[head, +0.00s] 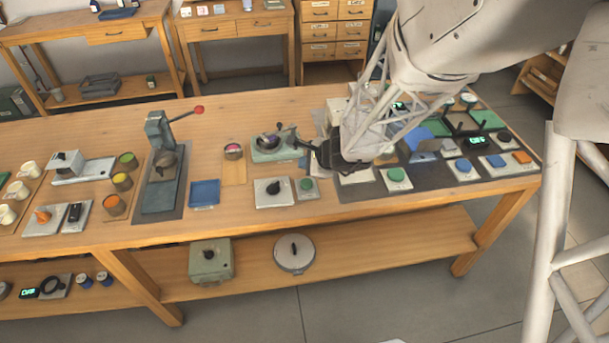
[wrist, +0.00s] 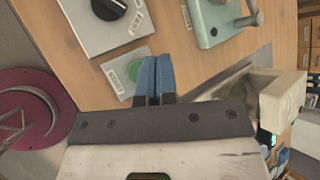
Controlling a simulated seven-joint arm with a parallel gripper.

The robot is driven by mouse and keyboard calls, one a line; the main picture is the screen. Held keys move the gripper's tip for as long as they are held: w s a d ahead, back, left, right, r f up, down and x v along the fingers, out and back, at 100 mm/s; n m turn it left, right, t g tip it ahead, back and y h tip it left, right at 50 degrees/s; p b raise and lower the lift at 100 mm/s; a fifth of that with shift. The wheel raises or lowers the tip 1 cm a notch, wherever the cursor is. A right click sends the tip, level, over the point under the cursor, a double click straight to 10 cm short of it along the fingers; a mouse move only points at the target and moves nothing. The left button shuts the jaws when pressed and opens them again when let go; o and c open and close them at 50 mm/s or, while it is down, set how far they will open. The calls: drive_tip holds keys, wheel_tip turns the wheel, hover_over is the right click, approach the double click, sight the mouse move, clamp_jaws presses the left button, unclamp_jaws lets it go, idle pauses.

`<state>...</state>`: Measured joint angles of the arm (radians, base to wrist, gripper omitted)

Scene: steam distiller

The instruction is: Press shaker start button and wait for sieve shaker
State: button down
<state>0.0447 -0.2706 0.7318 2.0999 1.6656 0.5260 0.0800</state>
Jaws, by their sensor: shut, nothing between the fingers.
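In the head view my gripper (head: 325,158) hangs over the right half of the bench, in front of the dark mat. In the wrist view its two blue fingers (wrist: 153,80) are shut together with nothing between them. A small plate with a green button (head: 308,185) lies beside a black-knob plate. The wrist view shows this green button (wrist: 135,70) just left of the fingertips, partly covered by the fingers. Contact cannot be told. Another green button (head: 396,174) sits on a plate on the dark mat.
The black-knob plate (head: 273,192) and a pale green device (head: 275,150) stand close to my gripper. Blue buttons (head: 463,166), an orange button (head: 522,157) and a lit display (head: 476,140) are at the right. A press with a red-tipped lever (head: 162,165) stands left.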

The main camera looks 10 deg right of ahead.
sight(306, 183)
drive_tip(key=shift+f, duration=2.05)
drive_tip(key=shift+f, duration=0.9)
idle(1.8)
drive_tip(key=shift+r, duration=0.9)
drive_tip(key=shift+r, duration=0.1)
drive_tip(key=shift+r, duration=2.35)
